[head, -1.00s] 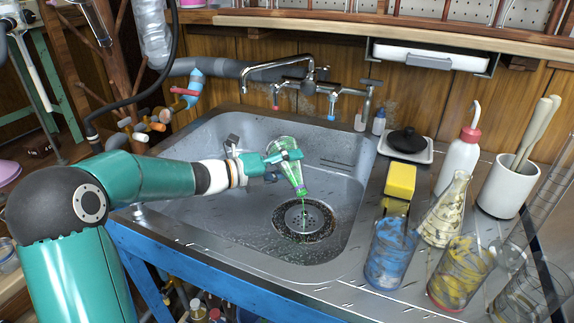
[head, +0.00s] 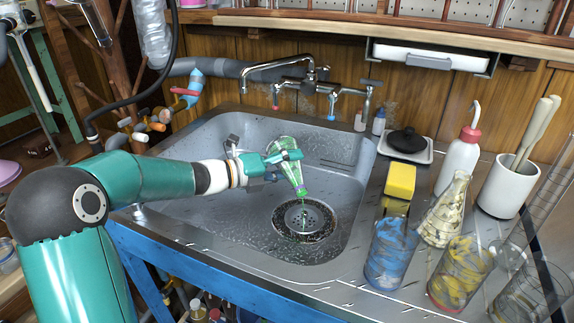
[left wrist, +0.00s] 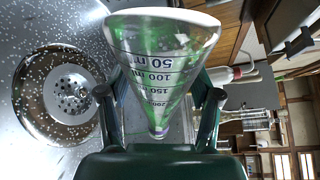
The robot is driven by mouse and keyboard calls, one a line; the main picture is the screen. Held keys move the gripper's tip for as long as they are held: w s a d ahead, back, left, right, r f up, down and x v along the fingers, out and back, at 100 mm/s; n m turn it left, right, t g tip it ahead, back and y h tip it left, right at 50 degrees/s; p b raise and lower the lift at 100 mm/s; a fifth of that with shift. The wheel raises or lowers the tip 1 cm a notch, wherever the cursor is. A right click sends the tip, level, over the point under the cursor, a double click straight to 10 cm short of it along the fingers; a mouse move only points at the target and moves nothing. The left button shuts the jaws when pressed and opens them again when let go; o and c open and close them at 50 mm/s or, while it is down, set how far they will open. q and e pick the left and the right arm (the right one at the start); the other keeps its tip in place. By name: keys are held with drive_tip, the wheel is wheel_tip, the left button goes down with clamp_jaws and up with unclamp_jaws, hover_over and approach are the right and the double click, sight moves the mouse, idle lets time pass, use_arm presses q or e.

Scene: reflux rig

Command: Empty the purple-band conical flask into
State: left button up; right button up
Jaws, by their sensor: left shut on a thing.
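My left gripper (head: 282,158) is shut on the conical flask (head: 290,174) and holds it inside the sink. The flask is clear with green tint and is tilted mouth down, its mouth above the drain (head: 305,218). A little green liquid shows at the mouth. In the left wrist view the flask (left wrist: 160,62) has volume marks, green streaks on its wall and a purple band at its narrow end, between the fingers of the gripper (left wrist: 160,105). The drain (left wrist: 70,90) shows to its left. My right gripper is not in view.
The sink (head: 210,215) is wet and otherwise clear. A tap (head: 310,85) stands behind it.

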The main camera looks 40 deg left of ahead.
use_arm(q)
drive_tip(key=shift+s+d+r+m+b, duration=0.15)
drive_tip(key=shift+m+b, duration=0.35)
drive_tip(key=shift+b, duration=0.55)
drive_tip(key=shift+d+r+b, duration=0.1)
drive_tip(key=shift+r+b, duration=0.2)
drive_tip(key=shift+b, duration=0.05)
idle(0.8)
drive_tip(key=shift+s+d+r+m+t+b, duration=0.1)
drive_tip(key=shift+d+r+m+t+b, duration=0.15)
drive_tip(key=shift+m+b, duration=0.55)
drive_tip(key=shift+s+r+b, duration=0.1)
drive_tip(key=shift+r+b, duration=0.05)
drive_tip(key=shift+b, duration=0.3)
